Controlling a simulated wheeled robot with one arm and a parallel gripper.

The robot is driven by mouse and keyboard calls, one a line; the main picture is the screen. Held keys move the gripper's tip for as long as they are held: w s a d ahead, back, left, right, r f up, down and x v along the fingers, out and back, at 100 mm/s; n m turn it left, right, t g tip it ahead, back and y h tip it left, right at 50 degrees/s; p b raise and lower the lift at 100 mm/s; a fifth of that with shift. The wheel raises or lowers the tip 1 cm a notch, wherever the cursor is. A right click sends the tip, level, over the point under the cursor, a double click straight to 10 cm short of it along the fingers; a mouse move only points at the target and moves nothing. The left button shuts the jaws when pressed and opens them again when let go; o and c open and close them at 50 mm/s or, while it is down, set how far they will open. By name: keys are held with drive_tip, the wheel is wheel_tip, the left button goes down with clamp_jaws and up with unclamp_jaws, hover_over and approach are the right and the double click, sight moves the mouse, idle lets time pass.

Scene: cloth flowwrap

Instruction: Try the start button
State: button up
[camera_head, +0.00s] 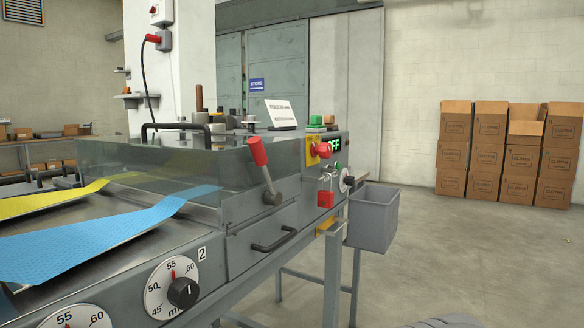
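The machine's control panel (310,180) is at the centre, seen at a slant. A green button (315,120) sits on a small box on top of it, with a red one (329,119) beside it. A red rotary switch (322,149) on a yellow plate is on the panel face, partly covering a green-lit display (336,145) whose visible letters look like "FF". A red padlock (325,197) hangs below the switch. Small green and white parts near the padlock are too small to tell apart. No label marks the start button legibly. My gripper is not in view.
A grey bin (374,222) hangs at the machine's right end. A red-handled lever (260,155) and a drawer handle (272,240) jut out front. Floor at right is open before stacked boxes (487,150).

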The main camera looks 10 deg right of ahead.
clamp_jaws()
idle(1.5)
